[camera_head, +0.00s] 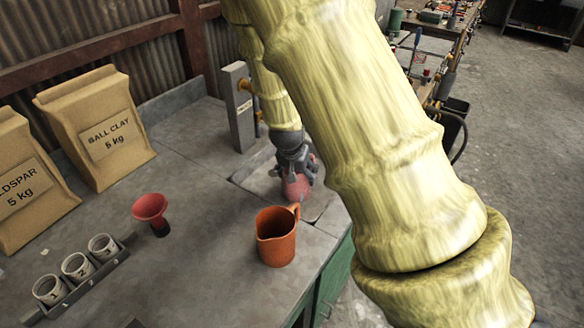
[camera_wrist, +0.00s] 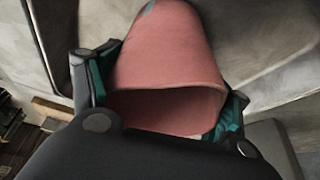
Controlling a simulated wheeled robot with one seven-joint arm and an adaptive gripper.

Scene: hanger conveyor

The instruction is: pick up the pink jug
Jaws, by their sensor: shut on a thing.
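The pink jug (camera_wrist: 172,62) fills the middle of the wrist view, with its dark open mouth towards the camera. My gripper (camera_wrist: 165,105) has a finger with a teal pad on each side of it and is shut on it. In the head view my gripper (camera_head: 298,170) is at the back right of the bench, and the pink jug (camera_head: 295,188) shows partly below the fingers. Whether the jug touches the surface under it cannot be told. An orange jug (camera_head: 275,240) with a handle stands upright in front of my gripper, near the bench edge.
A red funnel (camera_head: 150,207) stands left of the orange jug. A rack (camera_head: 97,280) of small white cups is at the front left. Paper bags (camera_head: 97,128) lean along the back. A grey upright block (camera_head: 238,108) stands left of my arm. The bench middle (camera_head: 205,225) is clear.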

